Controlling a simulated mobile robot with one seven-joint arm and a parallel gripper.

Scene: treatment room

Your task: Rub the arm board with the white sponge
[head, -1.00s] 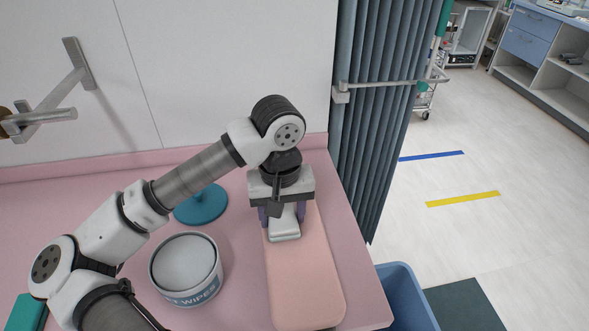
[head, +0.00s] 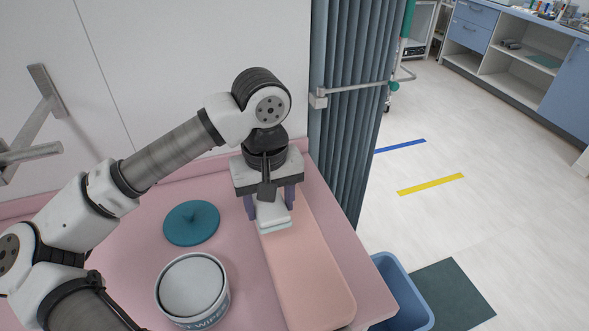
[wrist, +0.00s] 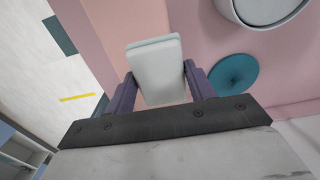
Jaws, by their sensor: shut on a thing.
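The white sponge (head: 273,214), a pale block with a light blue-green lower layer, is between my gripper's fingers (head: 271,200). My gripper is shut on it and points down. The arm board (head: 308,272) is a long salmon-pink padded slab with rounded corners on the pink counter. The sponge is over its far end, near the wall; I cannot tell whether they touch. In the wrist view the sponge (wrist: 157,72) shows between both purple fingers, with the board (wrist: 135,22) behind it. The board's far end is partly hidden by my gripper.
A teal round lid (head: 191,223) lies left of the board. A grey curtain (head: 345,120) hangs at the back right. A blue bin (head: 402,290) stands beside the counter's right edge.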

